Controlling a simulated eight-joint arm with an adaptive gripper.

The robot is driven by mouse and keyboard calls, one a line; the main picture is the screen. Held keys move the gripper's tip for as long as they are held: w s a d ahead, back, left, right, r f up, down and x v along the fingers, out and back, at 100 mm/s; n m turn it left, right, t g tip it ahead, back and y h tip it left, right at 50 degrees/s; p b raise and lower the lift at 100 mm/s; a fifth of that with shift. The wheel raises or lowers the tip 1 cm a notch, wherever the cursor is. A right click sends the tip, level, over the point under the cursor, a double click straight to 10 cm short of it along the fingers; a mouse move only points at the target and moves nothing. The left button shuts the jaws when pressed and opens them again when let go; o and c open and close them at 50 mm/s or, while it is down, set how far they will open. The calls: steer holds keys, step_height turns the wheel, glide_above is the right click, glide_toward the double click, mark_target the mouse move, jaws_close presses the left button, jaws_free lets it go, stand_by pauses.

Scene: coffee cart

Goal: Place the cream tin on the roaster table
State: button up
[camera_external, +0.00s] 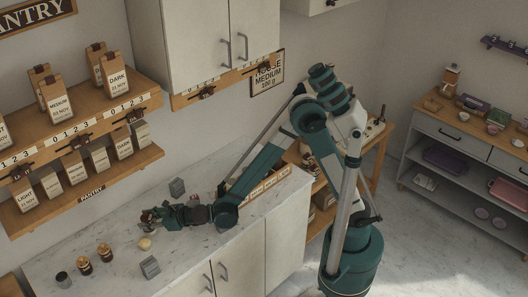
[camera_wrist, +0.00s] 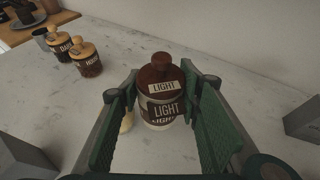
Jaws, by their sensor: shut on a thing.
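A jar labelled LIGHT (camera_wrist: 162,82), with a dark brown rounded top and a pale lower part, is between the fingers of my gripper (camera_wrist: 161,112) in the wrist view. My gripper is shut on it; in the external view the gripper (camera_external: 152,216) is low over the marble counter. I cannot tell whether this jar is the cream tin. A small cream round thing (camera_external: 145,243) lies beside the gripper; part of it shows by the left finger in the wrist view (camera_wrist: 127,121). A wooden table (camera_external: 378,143) stands behind my arm, partly hidden; I cannot tell whether it is the roaster table.
Two wooden-lidded jars (camera_external: 104,252) (camera_external: 84,265) and a dark cup (camera_external: 63,279) stand at the counter's left. Grey blocks (camera_external: 177,188) (camera_external: 150,267) flank the gripper. Coffee shelves (camera_external: 75,135) hang above the counter (camera_external: 90,240). A grey sideboard (camera_external: 457,135) is at right.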

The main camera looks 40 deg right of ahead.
steer(key=shift+f+b, duration=0.4)
steer(key=shift+f, duration=1.45)
steer(key=shift+f, duration=0.15)
steer(key=o, duration=1.1)
steer(key=shift+r, duration=0.25)
steer(key=p+v, duration=0.1)
steer(key=v, duration=1.1)
steer(key=shift+p, duration=0.35)
steer(key=shift+c, duration=0.9)
